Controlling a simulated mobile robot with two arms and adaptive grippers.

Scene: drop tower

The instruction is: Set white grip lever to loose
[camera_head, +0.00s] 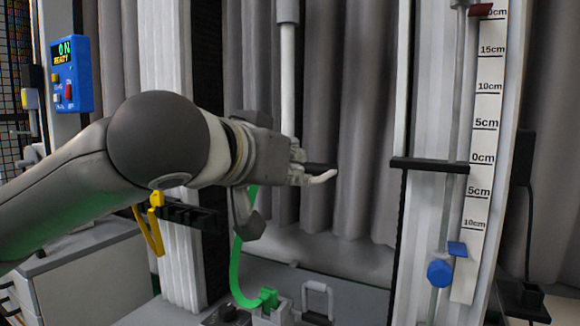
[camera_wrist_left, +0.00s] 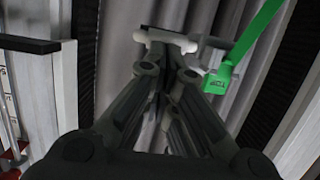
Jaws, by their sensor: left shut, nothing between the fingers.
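The white grip lever (camera_head: 321,177) sticks out to the right just past the fingers of my left gripper (camera_head: 294,170), below a white vertical rod (camera_head: 288,80). In the left wrist view, the white lever (camera_wrist_left: 165,39) lies crosswise just beyond the tips of my left gripper (camera_wrist_left: 165,72). The fingers are drawn together with nothing held between them. They partly hide the lever's mount, and I cannot tell whether they touch the lever. My right gripper is not in view.
A green strap (camera_head: 241,270) curves down behind my gripper. A blue control box (camera_head: 68,75) reading ON and READY is at left. A centimetre scale (camera_head: 485,120) and a blue knob (camera_head: 440,272) are at right. A dark horizontal bar (camera_head: 430,165) juts out beside the scale.

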